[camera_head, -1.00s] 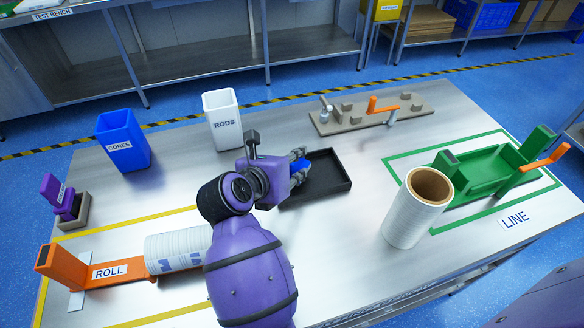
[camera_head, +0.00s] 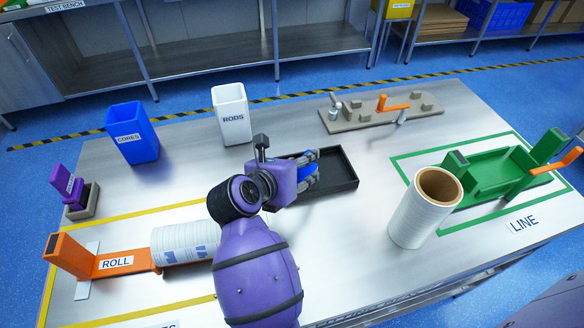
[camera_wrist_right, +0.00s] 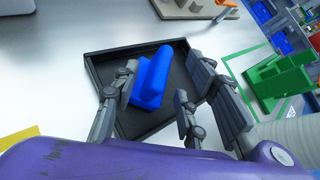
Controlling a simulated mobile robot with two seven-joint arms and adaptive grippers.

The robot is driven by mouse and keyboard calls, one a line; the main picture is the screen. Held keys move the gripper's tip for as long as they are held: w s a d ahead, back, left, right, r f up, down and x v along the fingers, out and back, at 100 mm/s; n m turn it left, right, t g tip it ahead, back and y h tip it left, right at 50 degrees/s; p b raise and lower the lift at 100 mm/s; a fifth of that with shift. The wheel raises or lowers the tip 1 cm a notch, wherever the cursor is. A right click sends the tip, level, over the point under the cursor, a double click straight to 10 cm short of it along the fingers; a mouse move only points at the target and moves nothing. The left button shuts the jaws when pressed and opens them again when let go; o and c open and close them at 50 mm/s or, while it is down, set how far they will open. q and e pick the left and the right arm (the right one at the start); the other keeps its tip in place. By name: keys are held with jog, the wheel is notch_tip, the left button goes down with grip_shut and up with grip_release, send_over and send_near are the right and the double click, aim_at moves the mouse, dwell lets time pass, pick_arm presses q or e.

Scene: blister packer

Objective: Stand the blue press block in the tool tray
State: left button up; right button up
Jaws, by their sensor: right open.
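The blue press block (camera_wrist_right: 152,82) rests in the black tool tray (camera_head: 342,181), its raised ridge upward in the right wrist view. It shows only partly between the fingers in the head view (camera_head: 309,175). The tray floor (camera_wrist_right: 108,72) is bare around it. My right gripper (camera_head: 315,167) is open over the tray, its fingers on both sides of the block. In the wrist view a gap shows on the block's right; whether the left finger touches it I cannot tell. My left gripper is out of view.
A white roll (camera_head: 413,220) stands right of the tray, before the green LINE fixture (camera_head: 490,178). A white RODS bin (camera_head: 231,122), blue CORES bin (camera_head: 134,140) and beige fixture board (camera_head: 360,116) stand behind. The orange ROLL holder (camera_head: 85,262) lies at left.

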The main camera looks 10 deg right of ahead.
jog(key=v, duration=1.2)
jog(key=shift+b, duration=0.35)
jog(key=shift+w, duration=0.1)
jog(key=shift+f, duration=0.1)
